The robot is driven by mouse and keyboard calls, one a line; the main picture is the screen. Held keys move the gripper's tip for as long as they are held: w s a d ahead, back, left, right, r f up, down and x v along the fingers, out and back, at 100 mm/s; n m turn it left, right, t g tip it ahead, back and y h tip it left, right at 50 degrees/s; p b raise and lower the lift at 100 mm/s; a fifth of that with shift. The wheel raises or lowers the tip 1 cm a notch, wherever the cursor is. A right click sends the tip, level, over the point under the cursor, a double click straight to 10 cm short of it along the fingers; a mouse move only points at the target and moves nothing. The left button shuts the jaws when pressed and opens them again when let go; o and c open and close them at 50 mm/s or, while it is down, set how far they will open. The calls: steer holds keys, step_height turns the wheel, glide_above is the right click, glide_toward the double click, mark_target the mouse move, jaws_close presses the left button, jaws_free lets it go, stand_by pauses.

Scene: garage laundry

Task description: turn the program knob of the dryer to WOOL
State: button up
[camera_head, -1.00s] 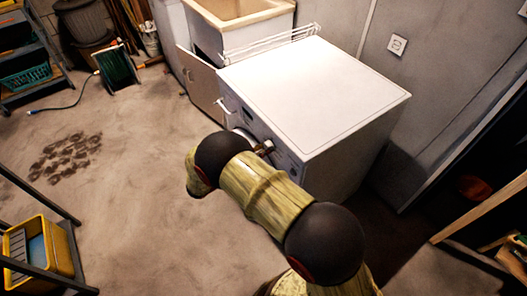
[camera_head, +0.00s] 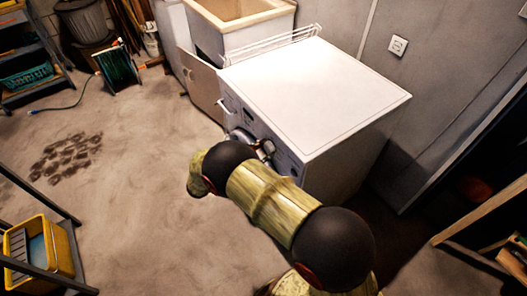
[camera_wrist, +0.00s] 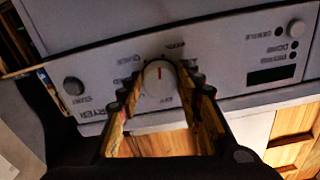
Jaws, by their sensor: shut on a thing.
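The white dryer (camera_head: 315,95) stands against the back wall in the head view. My gripper (camera_wrist: 161,80) is shut on the knob, one finger on each side. In the head view my arm hides most of the dryer's front, including the knob.
A round button (camera_wrist: 74,86) and a dark display (camera_wrist: 272,74) flank the knob on the panel. A sink (camera_head: 240,25) stands left of the dryer.

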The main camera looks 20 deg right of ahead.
steer(key=shift+f+m, duration=0.15)
steer(key=shift+m, duration=0.65)
steer(key=o, duration=1.1)
steer(key=shift+c, duration=0.2)
steer(key=shift+o, duration=0.4)
steer(key=v, duration=1.2)
